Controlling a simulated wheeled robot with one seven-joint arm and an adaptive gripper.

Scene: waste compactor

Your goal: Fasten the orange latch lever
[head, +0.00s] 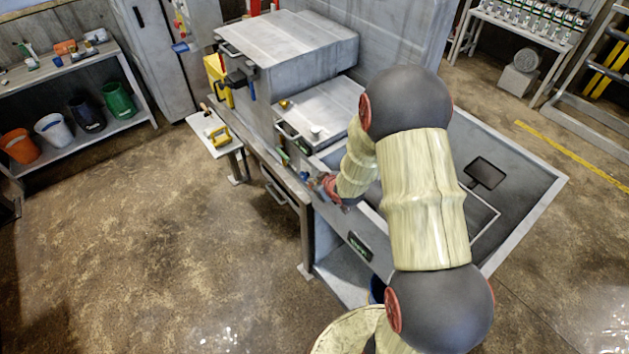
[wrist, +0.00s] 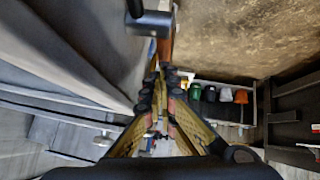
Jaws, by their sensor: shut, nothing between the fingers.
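In the wrist view an orange-brown bar, which looks like the latch lever (wrist: 166,48), runs up from just beyond my fingertips. A dark grey bracket (wrist: 148,20) sits beside its upper end. My gripper (wrist: 163,78) is shut and empty, with its tips close to the lever's near end; I cannot tell whether they touch. In the head view my gripper (head: 308,177) is small and partly hidden by my arm, close to the front edge of the grey compactor (head: 335,205). I cannot make out the lever there.
A small side table (head: 205,127) with a yellow tool stands left of the compactor. A shelf (head: 70,150) with several coloured buckets is at the far left. The open compactor bin (head: 520,205) lies right of my arm. The floor at front left is clear.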

